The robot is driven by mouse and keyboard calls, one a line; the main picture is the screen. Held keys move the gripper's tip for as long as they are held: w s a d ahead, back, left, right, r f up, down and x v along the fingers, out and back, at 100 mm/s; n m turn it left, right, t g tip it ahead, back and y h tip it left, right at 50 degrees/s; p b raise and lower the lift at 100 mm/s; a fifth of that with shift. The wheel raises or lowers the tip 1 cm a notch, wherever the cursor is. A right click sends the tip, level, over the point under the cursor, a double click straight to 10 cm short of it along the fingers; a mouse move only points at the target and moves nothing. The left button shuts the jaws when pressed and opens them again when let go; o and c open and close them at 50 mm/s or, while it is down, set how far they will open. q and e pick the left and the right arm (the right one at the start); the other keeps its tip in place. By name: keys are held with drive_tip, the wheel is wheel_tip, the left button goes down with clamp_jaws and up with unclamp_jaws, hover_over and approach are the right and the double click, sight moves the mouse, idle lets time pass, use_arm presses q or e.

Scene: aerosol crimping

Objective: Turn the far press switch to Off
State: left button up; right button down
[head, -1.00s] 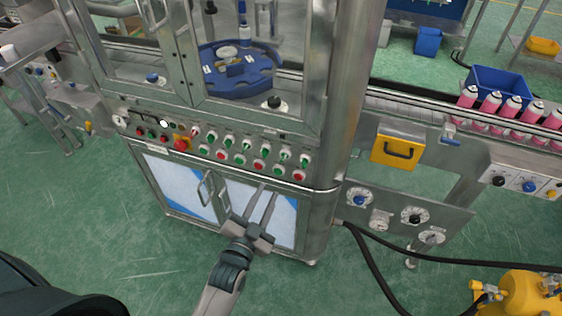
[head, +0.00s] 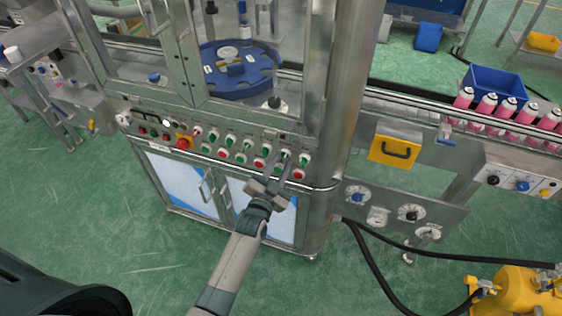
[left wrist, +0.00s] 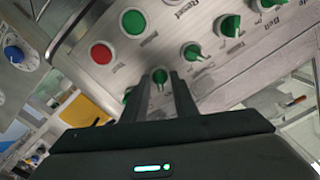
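A row of green selector switches runs along the press's control panel. The end switch (left wrist: 160,76) sits between the fingers of my left gripper (left wrist: 160,92) in the left wrist view; its handle points roughly down the picture. Its label is hidden, so I cannot tell which switch it is by name. My right gripper is out of view.
A red button (left wrist: 101,54) and a green button (left wrist: 134,21) lie close beside the fingers. Another green switch (left wrist: 193,52) is near on the other side. A red emergency knob (head: 184,142) is further left. A yellow box (head: 396,146) hangs right of the cabinet's corner post.

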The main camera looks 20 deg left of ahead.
use_arm(q)
drive_tip(key=shift+c, duration=0.4)
clamp_jaws()
drive_tip(key=shift+n, duration=0.4)
drive_tip(key=n, duration=1.1)
idle(0.4)
drive_tip(key=shift+o, duration=0.4)
unclamp_jaws()
